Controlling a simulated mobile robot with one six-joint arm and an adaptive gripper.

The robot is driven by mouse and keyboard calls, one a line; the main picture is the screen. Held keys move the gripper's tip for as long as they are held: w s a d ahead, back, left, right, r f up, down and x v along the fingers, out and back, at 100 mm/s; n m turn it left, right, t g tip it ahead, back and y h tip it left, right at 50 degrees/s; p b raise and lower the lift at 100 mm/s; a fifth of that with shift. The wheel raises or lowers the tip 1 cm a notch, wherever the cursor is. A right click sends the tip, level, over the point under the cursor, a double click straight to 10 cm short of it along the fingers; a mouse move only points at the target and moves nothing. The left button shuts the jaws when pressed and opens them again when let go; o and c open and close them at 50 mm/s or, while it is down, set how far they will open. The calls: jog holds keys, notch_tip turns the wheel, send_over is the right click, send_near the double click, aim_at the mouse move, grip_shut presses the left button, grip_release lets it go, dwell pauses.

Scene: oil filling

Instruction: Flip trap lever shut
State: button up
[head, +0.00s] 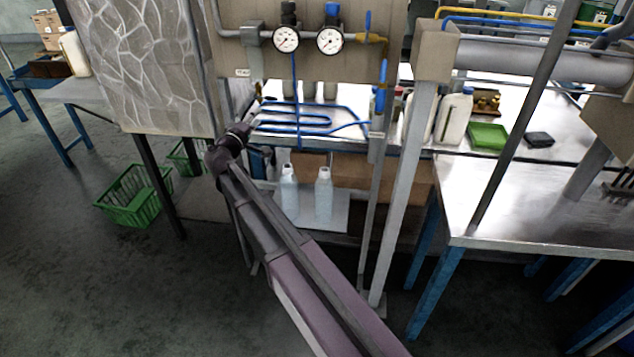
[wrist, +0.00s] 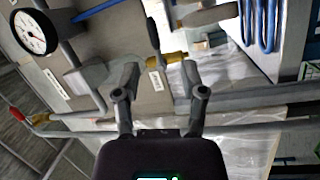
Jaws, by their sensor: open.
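My gripper (wrist: 160,96) is open in the wrist view, its two dark fingers spread with nothing held between them. Just beyond the fingertips is a pipe fitting with a yellow part (wrist: 189,77), close to the right finger; whether they touch I cannot tell. A white label (wrist: 157,81) sits on the panel beside it. I cannot tell for certain which part is the trap lever. A red-tipped lever (wrist: 15,113) shows at the far left, away from the fingers. In the head view, my gripper (head: 262,101) is small and dark at the panel's lower left.
The panel (head: 350,68) carries two gauges (head: 286,39) (head: 330,40). Blue tubing (head: 310,124) runs below it. A blue handle (head: 380,101) is on the right pipe. Two clear bottles (head: 289,192) (head: 323,194) stand low beneath. A grey post (head: 405,190) stands right of them.

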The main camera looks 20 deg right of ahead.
jog(key=s+d+f+m+g+y+p, duration=0.2)
jog(key=s+d+f+g+p, duration=0.1)
jog(key=s, duration=0.4)
jog(key=s+d+f+m+g+y+p, duration=0.2)
jog(key=s+d+f+g, duration=0.1)
jog(key=s+d+g, duration=0.2)
jog(key=s+d+f+m+g+y+p, duration=0.1)
jog(key=s+d+f+g+y+p, duration=0.1)
jog(key=s, duration=0.8)
jog(key=shift+d+f+m+g+p, duration=0.45)
jog(key=shift+d+g+p, duration=0.4)
jog(key=shift+d, duration=0.45)
jog(key=shift+f+y, duration=0.1)
jog(key=shift+y, duration=0.2)
jog(key=shift+s+a+f+m+g+y, duration=0.1)
jog(key=shift+s+a+f+g+y, duration=0.4)
jog(key=shift+s+y, duration=0.9)
jog(key=shift+s+a+f+m+g+y, duration=0.1)
jog(key=shift+s+a+f+g+y, duration=0.45)
jog(key=shift+s, duration=1.55)
jog(key=shift+s+a+f+m+g+y, duration=0.1)
jog(key=shift+s+a+f+g+y, duration=0.35)
jog(key=shift+s+y, duration=1)
jog(key=shift+s+d+f+h, duration=0.1)
jog(key=shift+s+d+h, duration=0.15)
jog(key=shift+s+h, duration=0.1)
